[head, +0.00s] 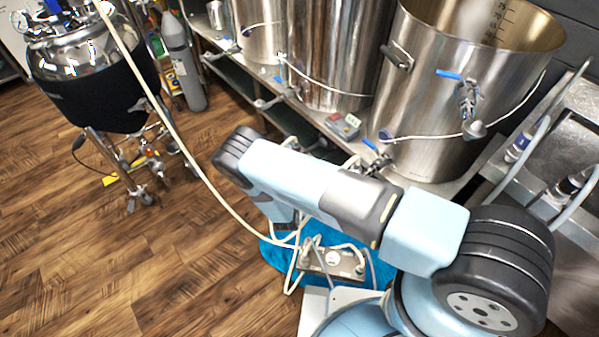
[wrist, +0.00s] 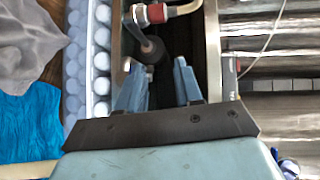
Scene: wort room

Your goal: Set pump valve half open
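In the wrist view my gripper (wrist: 160,85) shows two blue fingers, spread apart with nothing held between them. Beyond the fingertips are a black rounded part (wrist: 151,49) and a metal pipe with a red fitting (wrist: 154,13). I cannot tell whether either belongs to the pump valve. In the head view my arm crosses the middle and hides my gripper. A blue-handled valve (head: 371,146) shows just above my arm, by the bottom of the large steel kettle (head: 425,100). I cannot tell whether it is the pump valve.
Several steel kettles line the bench, with hoses running along it. A small metal box with a gauge (head: 335,260) stands by a blue cloth (head: 272,256), which also shows in the wrist view (wrist: 30,125). A black-jacketed vessel (head: 95,88) stands left. The wooden floor (head: 90,260) is clear at lower left.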

